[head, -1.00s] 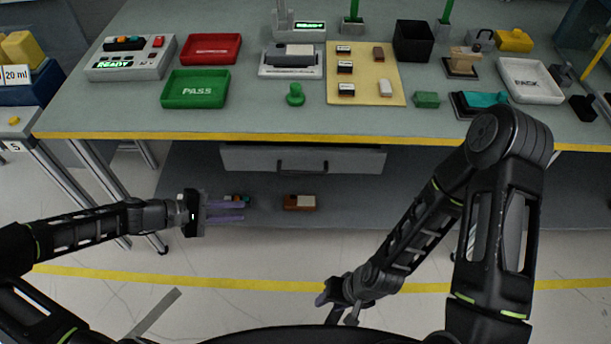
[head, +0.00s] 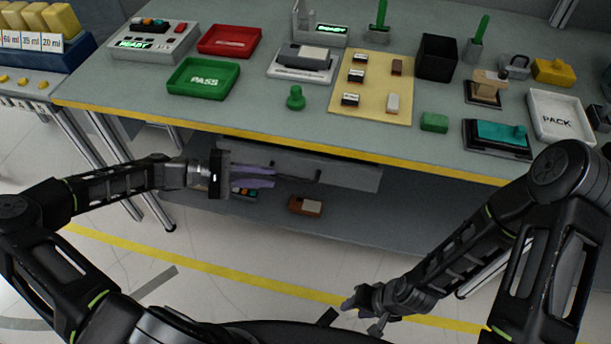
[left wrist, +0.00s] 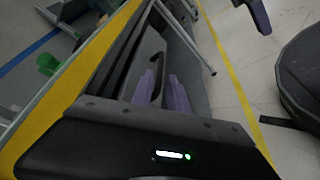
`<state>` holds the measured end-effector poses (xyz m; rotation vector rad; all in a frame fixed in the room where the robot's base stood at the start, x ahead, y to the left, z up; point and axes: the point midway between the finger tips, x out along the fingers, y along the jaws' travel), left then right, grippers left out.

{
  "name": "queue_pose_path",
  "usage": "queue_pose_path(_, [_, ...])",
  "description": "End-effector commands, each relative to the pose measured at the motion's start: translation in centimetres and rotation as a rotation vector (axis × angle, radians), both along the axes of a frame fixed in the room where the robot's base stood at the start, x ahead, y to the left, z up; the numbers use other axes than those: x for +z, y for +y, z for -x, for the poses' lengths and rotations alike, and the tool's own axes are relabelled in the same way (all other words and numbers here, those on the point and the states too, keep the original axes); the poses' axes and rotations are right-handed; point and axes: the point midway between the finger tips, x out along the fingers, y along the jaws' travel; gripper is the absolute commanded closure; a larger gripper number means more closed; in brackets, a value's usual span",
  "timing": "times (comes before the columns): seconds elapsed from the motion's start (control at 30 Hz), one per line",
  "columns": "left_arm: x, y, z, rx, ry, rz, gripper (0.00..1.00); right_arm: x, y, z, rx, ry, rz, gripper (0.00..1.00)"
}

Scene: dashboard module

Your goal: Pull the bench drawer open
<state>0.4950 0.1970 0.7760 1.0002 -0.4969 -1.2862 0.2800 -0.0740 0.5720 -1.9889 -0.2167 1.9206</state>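The bench drawer (head: 345,174) has a grey front under the bench top, with a dark bar handle (head: 311,176) in its middle. I cannot tell whether the drawer stands slightly out. My left gripper (head: 272,176) is open in front of the drawer's left part, its purple fingers pointing right towards the handle. In the left wrist view the two fingers (left wrist: 161,92) stand apart, and the handle (left wrist: 157,72) shows just beyond them; I see no grip on it. My right gripper (head: 360,312) hangs low over the floor, away from the drawer; its opening is unclear.
The bench top (head: 240,113) has a yellow front edge and carries trays, a device and small parts. On the shelf below lie a brown block (head: 305,206) and a small multicoloured item (head: 245,194). The floor in front of the bench is clear.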

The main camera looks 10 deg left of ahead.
Motion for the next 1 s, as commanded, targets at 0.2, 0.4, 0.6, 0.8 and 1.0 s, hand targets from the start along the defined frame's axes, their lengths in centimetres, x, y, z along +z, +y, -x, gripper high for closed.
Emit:
queue_pose_path(0.2, [0.0, -0.1, 0.0, 0.0, 0.0, 0.0, 0.8, 0.0, 0.0, 0.0, 0.001, 0.001, 0.0, 0.64])
queue_pose_path(0.4, [-0.2, -1.3, -0.3, -0.002, 0.0, 0.001, 0.8, 0.2, 0.0, 0.0, 0.0, 0.001, 0.0, 0.64])
queue_pose_path(0.6, [-0.8, -4.2, -1.1, -0.004, -0.001, 0.002, 0.8, 0.6, 0.0, 0.0, 0.0, 0.001, 0.0, 0.64])
queue_pose_path(0.8, [-1.4, -6.7, -1.8, -0.002, 0.001, 0.002, 0.8, 0.9, 0.0, 0.0, 0.0, 0.001, 0.0, 0.64])
queue_pose_path(1.0, [-1.7, -7.4, -2.0, 0.0, 0.0, -0.001, 0.8, 0.9, 0.0, 0.0, 0.0, 0.001, 0.0, 0.64])
